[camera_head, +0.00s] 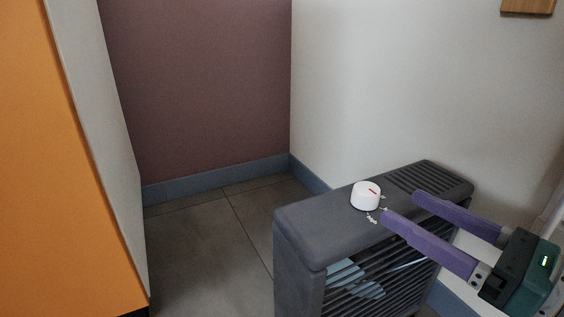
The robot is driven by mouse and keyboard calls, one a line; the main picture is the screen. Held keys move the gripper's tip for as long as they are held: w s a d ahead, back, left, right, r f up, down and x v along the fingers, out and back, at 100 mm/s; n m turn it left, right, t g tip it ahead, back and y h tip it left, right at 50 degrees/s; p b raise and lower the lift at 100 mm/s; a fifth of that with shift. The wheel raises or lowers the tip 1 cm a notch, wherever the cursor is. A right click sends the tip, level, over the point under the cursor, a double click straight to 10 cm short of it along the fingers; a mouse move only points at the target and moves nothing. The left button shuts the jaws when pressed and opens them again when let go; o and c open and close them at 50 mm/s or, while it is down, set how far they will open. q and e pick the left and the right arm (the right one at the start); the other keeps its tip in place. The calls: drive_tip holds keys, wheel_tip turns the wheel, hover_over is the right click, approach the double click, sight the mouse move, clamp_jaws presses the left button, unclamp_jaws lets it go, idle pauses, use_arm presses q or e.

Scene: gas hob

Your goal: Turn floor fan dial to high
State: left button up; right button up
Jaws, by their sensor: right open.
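The floor fan (317,226) is a dark grey box with a slatted front, standing on the floor at the lower right. Its white dial (364,197) sits on the top face and carries a red mark on its upper surface. Small white markings lie on the fan top beside the dial, too small to read. My right gripper (399,206) comes in from the right, with two purple fingers apart and nothing between them. Its fingertips are just right of the dial and appear apart from it. My left gripper is not in view.
An orange and grey panel (60,150) stands at the left. A white wall (400,80) is behind the fan and a brown wall (200,80) is at the back. Tiled floor (210,255) left of the fan is clear. A wooden piece (528,6) hangs at the top right.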

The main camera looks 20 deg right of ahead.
sight(369, 186)
drive_tip(key=w+a, duration=0.1)
drive_tip(key=w+a+b, duration=0.1)
drive_tip(key=w, duration=0.1)
drive_tip(key=shift+a+f, duration=0.2)
drive_tip(key=shift+f, duration=0.15)
drive_tip(key=w, duration=0.1)
drive_tip(key=w+b, duration=0.1)
drive_tip(key=w, duration=0.2)
drive_tip(key=shift+w+d+r, duration=0.1)
drive_tip(key=shift+d+r, duration=0.15)
drive_tip(key=shift+r, duration=0.1)
drive_tip(key=shift+s+a+f, duration=0.1)
drive_tip(key=shift+s+a, duration=0.1)
drive_tip(key=shift+a, duration=0.15)
drive_tip(key=shift+w+d, duration=0.1)
drive_tip(key=shift+d, duration=0.05)
drive_tip(key=c, duration=0.5)
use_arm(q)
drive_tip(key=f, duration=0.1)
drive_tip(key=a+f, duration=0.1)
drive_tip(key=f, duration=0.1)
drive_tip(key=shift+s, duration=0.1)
use_arm(e)
clamp_jaws()
